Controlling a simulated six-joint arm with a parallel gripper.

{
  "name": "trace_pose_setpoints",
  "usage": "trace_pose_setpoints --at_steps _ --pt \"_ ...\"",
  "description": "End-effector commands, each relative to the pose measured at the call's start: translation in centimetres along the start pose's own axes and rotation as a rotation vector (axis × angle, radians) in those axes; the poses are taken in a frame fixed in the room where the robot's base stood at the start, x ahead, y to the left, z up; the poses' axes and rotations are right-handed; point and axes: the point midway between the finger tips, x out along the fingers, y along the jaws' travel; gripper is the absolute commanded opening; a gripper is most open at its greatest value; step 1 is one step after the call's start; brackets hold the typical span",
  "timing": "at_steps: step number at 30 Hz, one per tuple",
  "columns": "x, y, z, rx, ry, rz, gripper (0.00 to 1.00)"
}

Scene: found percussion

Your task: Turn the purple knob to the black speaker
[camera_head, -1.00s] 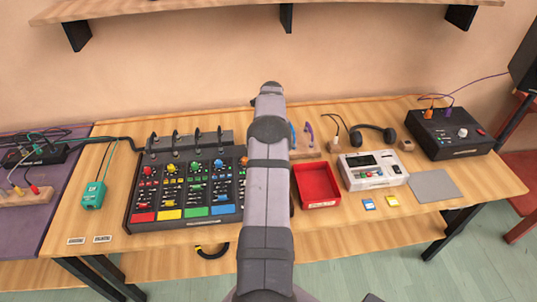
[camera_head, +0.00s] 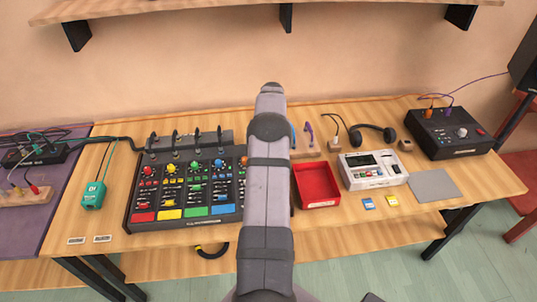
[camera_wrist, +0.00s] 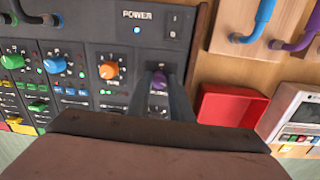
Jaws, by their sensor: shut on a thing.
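The purple knob (camera_wrist: 158,80) is at the right end of the mixer's panel in the wrist view, right of the orange knob (camera_wrist: 109,70). My gripper (camera_wrist: 159,88) is shut on the purple knob, with a finger on either side. The knob's pointer and most of the markings around it are too small or hidden to read. In the head view, my arm covers the knob and my gripper. A black speaker (camera_head: 525,62) stands at the far right edge, partly out of frame.
The mixer (camera_head: 185,190) has several coloured knobs. A red tray (camera_head: 317,186) lies to its right, then a white device (camera_head: 372,169). A black box (camera_head: 448,134) has a purple cable running toward the speaker.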

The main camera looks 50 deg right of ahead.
Motion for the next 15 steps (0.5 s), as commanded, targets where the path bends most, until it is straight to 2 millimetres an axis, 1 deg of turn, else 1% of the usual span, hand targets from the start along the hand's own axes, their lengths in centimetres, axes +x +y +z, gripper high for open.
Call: trace_pose_setpoints --at_steps 5,6,7,8,15 --pt "-0.12 0.04 0.11 -0.001 -0.004 0.001 0.00" --pt "-0.12 0.04 0.11 -0.001 -0.004 0.000 0.27" --pt "-0.12 0.03 0.11 -0.001 -0.004 0.000 0.34" --pt "-0.11 0.03 0.10 -0.001 -0.003 0.000 0.38" --pt "-0.05 0.01 0.05 -0.002 -0.002 0.000 0.38"
